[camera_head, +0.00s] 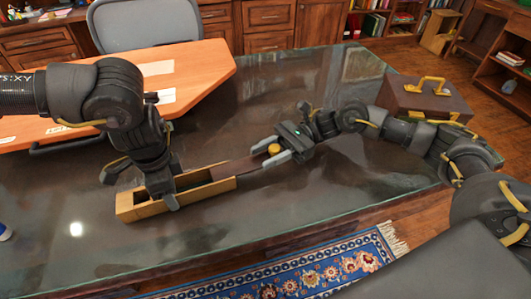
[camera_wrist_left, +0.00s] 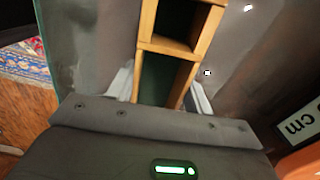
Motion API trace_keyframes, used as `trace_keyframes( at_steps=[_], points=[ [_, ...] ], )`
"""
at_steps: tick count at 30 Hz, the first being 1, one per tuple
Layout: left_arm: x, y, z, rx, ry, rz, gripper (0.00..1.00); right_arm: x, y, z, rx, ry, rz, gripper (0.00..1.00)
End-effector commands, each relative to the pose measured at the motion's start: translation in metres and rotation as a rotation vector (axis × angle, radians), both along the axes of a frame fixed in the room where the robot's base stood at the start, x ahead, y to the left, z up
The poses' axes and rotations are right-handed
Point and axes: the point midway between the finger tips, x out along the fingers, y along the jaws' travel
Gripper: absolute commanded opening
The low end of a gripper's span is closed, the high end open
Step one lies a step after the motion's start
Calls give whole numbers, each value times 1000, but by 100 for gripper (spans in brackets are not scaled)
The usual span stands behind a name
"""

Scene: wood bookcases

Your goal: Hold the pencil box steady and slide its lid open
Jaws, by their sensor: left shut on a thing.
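The pencil box (camera_head: 208,192) is a long, narrow light-wood box lying at a slant on the glass desk top. Its inside is largely uncovered. My left gripper (camera_head: 142,187) is shut across the box's left end, one finger on each side wall. In the left wrist view the box (camera_wrist_left: 168,46) runs between the fingers (camera_wrist_left: 160,95), showing empty compartments and a cross divider. The dark brown lid (camera_head: 236,168) sticks out from the box's right end. My right gripper (camera_head: 273,152) has its fingers on either side of the lid's round yellow knob (camera_head: 274,148) and appears shut on it.
A brown case (camera_head: 425,98) with a yellow handle stands at the desk's right. An orange wooden board (camera_head: 200,75) with papers lies at the back left. A grey chair (camera_head: 145,22) is behind. The glass (camera_head: 240,235) in front of the box is clear.

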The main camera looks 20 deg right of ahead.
Motion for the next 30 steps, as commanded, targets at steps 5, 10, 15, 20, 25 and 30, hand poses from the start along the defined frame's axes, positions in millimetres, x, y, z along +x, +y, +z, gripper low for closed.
trace_keyframes(
  at_steps=[5,10,15,20,25,30],
  points=[
    [0,0,0,0,0,0,20,0,0,0,1,0,1,48],
    [0,0,0,-1,0,0,20,0,0,1,1,-1,1,48],
    [0,0,0,-1,0,0,20,0,0,18,2,-5,1,48],
    [0,0,0,-1,0,0,20,0,0,49,2,-5,1,48],
    [0,0,0,-1,0,0,20,0,0,78,2,-4,1,48],
    [0,0,0,-1,0,0,20,0,0,96,1,-2,1,48]
  ],
)
